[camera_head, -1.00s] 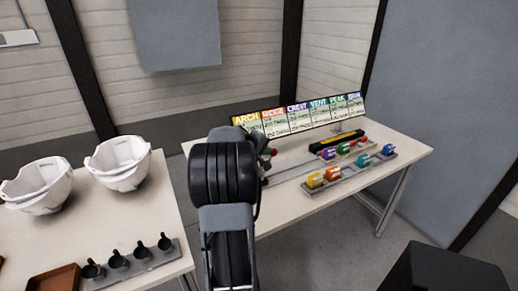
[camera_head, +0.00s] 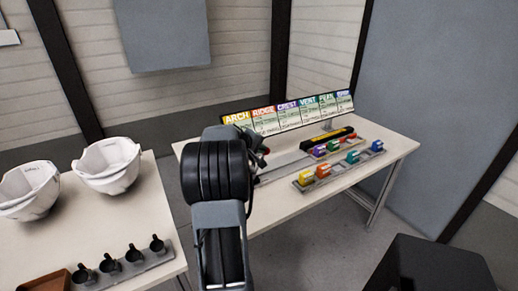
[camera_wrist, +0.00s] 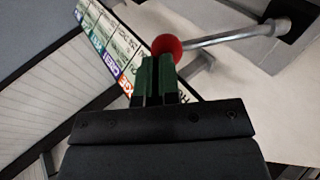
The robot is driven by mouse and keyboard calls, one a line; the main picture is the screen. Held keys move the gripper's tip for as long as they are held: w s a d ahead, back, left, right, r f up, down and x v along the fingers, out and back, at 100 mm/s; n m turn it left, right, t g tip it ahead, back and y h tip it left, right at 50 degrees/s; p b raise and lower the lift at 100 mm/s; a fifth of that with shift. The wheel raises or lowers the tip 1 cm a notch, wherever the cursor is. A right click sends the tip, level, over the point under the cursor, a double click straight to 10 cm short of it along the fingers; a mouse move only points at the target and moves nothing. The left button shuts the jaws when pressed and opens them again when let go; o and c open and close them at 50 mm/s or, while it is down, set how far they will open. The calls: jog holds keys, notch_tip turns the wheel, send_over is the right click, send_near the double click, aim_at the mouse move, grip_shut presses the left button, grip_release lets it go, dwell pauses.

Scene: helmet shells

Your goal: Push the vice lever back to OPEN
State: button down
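The vice lever shows in the wrist view as a metal rod (camera_wrist: 238,36) with a red ball knob (camera_wrist: 167,46) at its end. The rod runs right from the knob to a grey metal body (camera_wrist: 293,18). My gripper (camera_wrist: 154,62) has dark green fingers close together, with only a narrow gap between them and nothing seen held. The fingertips are right at the knob, which shows just beyond them; I cannot tell whether they touch. In the head view my arm hides most of the vice and gripper; a small bit of red shows beside the arm.
A panel of coloured labels (camera_head: 290,113) stands at the back of the right table (camera_head: 372,168). A rack of coloured pieces (camera_head: 338,169) lies on that table. White helmet shells (camera_head: 107,166) and black cups (camera_head: 133,255) are on the left table. A dark box (camera_head: 430,268) stands front right.

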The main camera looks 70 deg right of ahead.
jog(key=p+v, duration=0.1)
jog(key=v, duration=0.9)
jog(key=shift+d+r, duration=0.25)
jog(key=shift+r, duration=0.15)
jog(key=shift+s, duration=0.1)
jog(key=w+a+f+n+t+y+p, duration=0.1)
jog(key=w+a+f+t+y, duration=0.15)
jog(key=a, duration=0.75)
jog(key=w+a+f+t+y+p, duration=0.2)
jog(key=w+a+f+y, duration=0.15)
jog(key=a, duration=0.75)
jog(key=a+r+n+t+y+p, duration=0.1)
jog(key=a+r+n+y+p, duration=0.1)
jog(key=a, duration=1)
jog(key=a+r+n+t+y+p, duration=0.2)
jog(key=a+r+n, duration=0.1)
jog(key=a, duration=1)
jog(key=shift+s+a+p, duration=0.2)
jog(key=shift+s+p, duration=0.1)
jog(key=shift+s, duration=0.05)
jog(key=shift+r+t+y, duration=0.1)
jog(key=shift+t+y, duration=0.15)
jog(key=shift+y, duration=0.05)
